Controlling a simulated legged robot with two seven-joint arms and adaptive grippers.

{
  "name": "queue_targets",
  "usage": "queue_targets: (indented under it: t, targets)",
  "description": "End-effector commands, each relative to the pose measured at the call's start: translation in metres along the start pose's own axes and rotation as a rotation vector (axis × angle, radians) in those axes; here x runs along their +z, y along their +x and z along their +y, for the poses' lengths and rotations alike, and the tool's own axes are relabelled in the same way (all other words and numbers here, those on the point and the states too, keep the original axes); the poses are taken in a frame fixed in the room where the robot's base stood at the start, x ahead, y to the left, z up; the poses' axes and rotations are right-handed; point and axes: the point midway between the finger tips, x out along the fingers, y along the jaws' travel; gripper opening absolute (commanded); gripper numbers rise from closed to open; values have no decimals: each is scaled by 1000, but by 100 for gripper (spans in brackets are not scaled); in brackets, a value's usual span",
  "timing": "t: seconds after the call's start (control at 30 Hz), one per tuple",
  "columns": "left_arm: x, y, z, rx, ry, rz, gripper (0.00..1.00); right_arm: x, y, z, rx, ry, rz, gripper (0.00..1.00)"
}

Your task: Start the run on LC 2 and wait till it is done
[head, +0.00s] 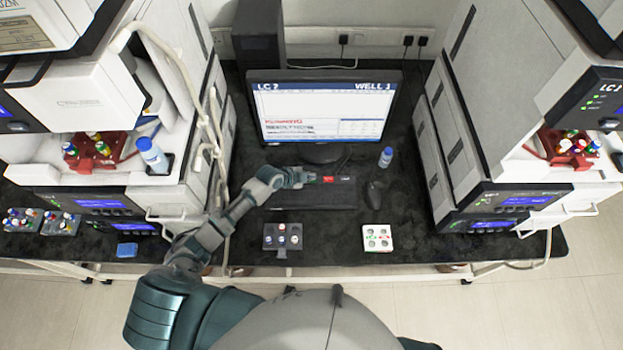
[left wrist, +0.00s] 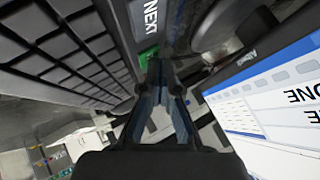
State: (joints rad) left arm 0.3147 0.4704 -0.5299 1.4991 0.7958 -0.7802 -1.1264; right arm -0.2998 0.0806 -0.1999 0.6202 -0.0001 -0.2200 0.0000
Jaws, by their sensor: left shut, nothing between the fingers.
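The monitor (head: 322,108) is headed "LC ?", its last character unclear, and "WELL 1", with red text that looks like "RUNNING". The screen also shows in the left wrist view (left wrist: 262,105), with part of a word, upside down. The dark keyboard (head: 318,198) lies below it, with a red key (head: 328,179) on its back edge. My left gripper (head: 306,177) is shut and empty, its tips over that edge, left of the red key. In the left wrist view, the fingertips (left wrist: 160,62) are close to a green key (left wrist: 148,55) beside a "NEXT" key (left wrist: 150,14); contact is unclear. My right gripper is out of view.
A dark vial rack (head: 282,237) and a white tray (head: 377,238) stand before the keyboard. A mouse (head: 376,193) and blue-capped bottle (head: 386,157) are to its right. Instrument stacks flank the bench, with red vial trays at left (head: 95,155) and right (head: 568,147).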

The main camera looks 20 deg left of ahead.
Motion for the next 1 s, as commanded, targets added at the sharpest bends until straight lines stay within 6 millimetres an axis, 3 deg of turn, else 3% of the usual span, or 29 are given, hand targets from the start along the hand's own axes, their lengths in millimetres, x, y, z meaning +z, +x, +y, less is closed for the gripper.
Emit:
queue_targets:
  t: [1.0]
  targets:
    - [-16, -19, -14, 0, 1, 0, 0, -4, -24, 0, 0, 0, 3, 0]
